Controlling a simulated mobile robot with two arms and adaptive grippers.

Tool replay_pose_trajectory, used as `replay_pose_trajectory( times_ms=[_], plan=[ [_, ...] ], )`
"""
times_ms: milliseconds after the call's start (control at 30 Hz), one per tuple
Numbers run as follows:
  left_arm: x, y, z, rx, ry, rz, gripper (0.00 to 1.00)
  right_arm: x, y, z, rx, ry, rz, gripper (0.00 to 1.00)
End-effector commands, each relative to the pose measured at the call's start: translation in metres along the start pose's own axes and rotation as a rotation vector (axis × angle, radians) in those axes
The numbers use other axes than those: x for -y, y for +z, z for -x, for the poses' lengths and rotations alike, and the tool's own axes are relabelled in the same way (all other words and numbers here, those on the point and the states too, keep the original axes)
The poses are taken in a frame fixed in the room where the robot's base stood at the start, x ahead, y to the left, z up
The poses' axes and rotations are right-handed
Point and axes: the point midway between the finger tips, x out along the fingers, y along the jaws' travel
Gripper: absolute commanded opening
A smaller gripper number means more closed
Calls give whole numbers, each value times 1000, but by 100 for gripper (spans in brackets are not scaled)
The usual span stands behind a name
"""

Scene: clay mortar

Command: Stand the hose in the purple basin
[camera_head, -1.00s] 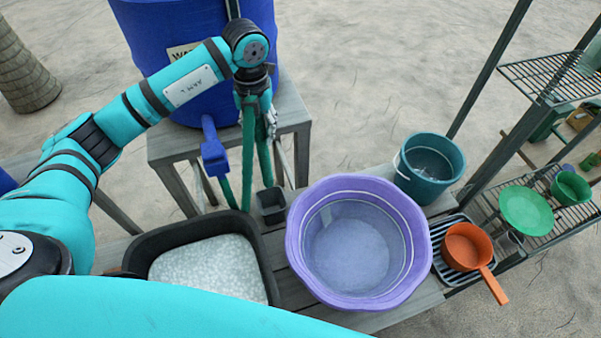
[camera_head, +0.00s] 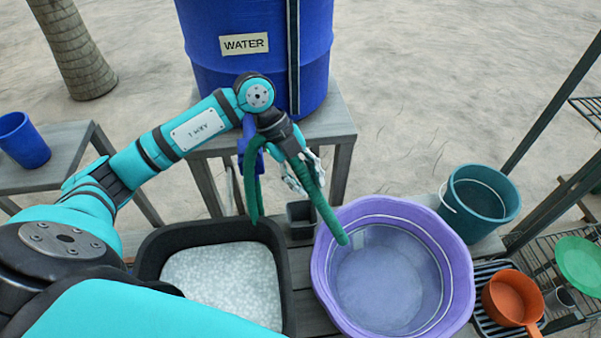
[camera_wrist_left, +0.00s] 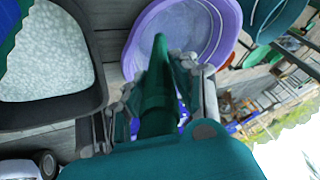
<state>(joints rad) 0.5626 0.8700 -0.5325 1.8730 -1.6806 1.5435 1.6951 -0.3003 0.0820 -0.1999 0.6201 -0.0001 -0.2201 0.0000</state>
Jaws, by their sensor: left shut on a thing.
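The green hose (camera_head: 321,203) hangs from the blue tap (camera_head: 249,150) on the water barrel. My left gripper (camera_head: 302,178) is shut on the hose above the near bench. The hose's free end slants down to the right and appears over the left rim of the purple basin (camera_head: 462,262). I cannot tell whether it touches the basin. In the left wrist view the hose (camera_wrist_left: 158,85) runs between the fingers of my left gripper (camera_wrist_left: 160,100) and points at the purple basin (camera_wrist_left: 140,35). My right gripper is not in view.
A black tub (camera_head: 150,262) of pale pellets stands left of the basin, with a small dark cup (camera_head: 300,215) between. A teal bucket (camera_head: 480,200) and an orange pan (camera_head: 512,298) are at right. The blue barrel (camera_head: 215,70) stands behind.

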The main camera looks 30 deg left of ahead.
Motion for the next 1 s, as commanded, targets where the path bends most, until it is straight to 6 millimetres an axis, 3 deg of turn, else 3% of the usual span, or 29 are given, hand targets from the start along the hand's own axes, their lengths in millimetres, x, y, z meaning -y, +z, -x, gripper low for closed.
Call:
replay_pose_trajectory(
  times_ms=[600,1000],
  plan=[
    [-1,1,-79,-1,0,-3,1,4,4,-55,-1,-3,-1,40],
    [0,1,-125,0,1,-1,1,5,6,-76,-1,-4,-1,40]
  ],
)
